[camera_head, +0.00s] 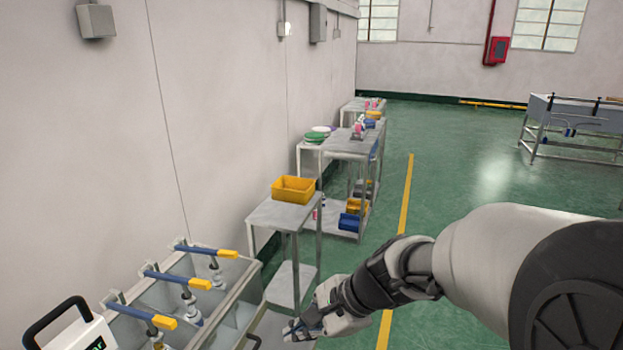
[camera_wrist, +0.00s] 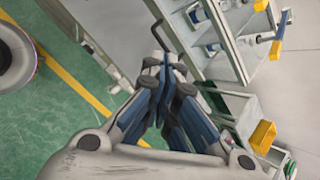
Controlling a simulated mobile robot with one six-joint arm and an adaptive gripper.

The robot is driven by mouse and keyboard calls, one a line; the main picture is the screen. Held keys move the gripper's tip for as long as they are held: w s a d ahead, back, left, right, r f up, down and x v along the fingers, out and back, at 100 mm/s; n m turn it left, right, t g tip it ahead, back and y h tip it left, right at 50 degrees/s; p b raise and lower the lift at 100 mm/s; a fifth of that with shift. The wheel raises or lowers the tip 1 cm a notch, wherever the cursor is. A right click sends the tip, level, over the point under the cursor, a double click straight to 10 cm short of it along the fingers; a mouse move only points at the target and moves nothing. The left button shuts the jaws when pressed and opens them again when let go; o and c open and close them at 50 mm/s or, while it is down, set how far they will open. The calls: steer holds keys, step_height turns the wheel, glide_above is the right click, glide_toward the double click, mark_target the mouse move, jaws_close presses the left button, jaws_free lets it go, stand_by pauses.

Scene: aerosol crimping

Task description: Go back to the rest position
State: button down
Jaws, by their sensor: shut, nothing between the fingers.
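My gripper (camera_head: 300,331) is at the lower middle of the head view, at the end of my outstretched arm. It is beside the right end of the crimping bench. In the wrist view my gripper (camera_wrist: 166,62) points away from the camera with its fingers together. It is shut and nothing shows between the fingers. The bench's edge and a dark bent handle lie around and beyond the fingertips in that view; I cannot tell the gap between them.
The crimping bench (camera_head: 238,297) has several yellow-handled levers (camera_head: 165,322). A yellow bin (camera_head: 293,189) stands on a small metal table (camera_head: 284,215) behind it. More carts line the wall. Green floor (camera_head: 450,165) with a yellow line (camera_head: 406,205) is open to the right.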

steer(key=s+d+r+n+t+h, duration=0.1)
steer(key=s+d+r+n+h, duration=0.2)
steer(key=s+d+n, duration=0.3)
steer(key=s+d+r+n+t+h, duration=0.1)
steer(key=s+d+r+n+h, duration=0.2)
steer(key=s+d+n, duration=0.4)
steer(key=s+d+h, duration=0.1)
steer(key=s+d, duration=0.2)
steer(key=s, duration=0.3)
steer(key=shift+r, duration=0.35)
